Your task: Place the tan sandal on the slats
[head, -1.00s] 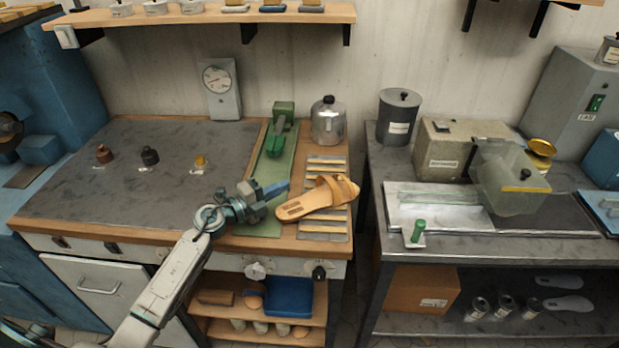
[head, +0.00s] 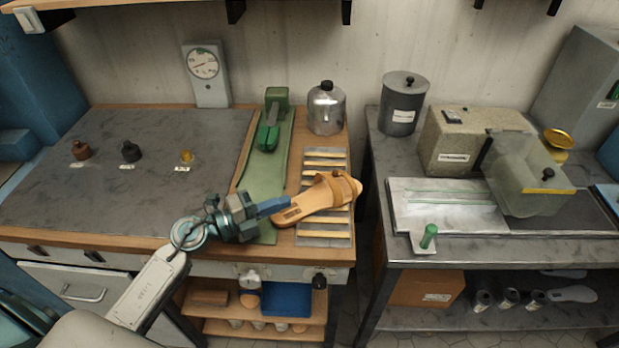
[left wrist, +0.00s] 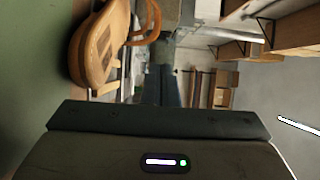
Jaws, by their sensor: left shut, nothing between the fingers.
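The tan sandal (head: 316,199) lies on the slats (head: 324,234), a rack of pale strips at the right end of the wooden bench. The sandal also shows at the upper left of the left wrist view (left wrist: 98,45), beside the gripper fingers (left wrist: 168,88). My right gripper is in neither current view.
A green press (head: 271,125) stands on the green mat (head: 262,172), with a metal canister (head: 326,108) behind the slats. Small weights sit on the grey mat (head: 110,200). A gap separates the bench from the metal table (head: 450,250) at the right.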

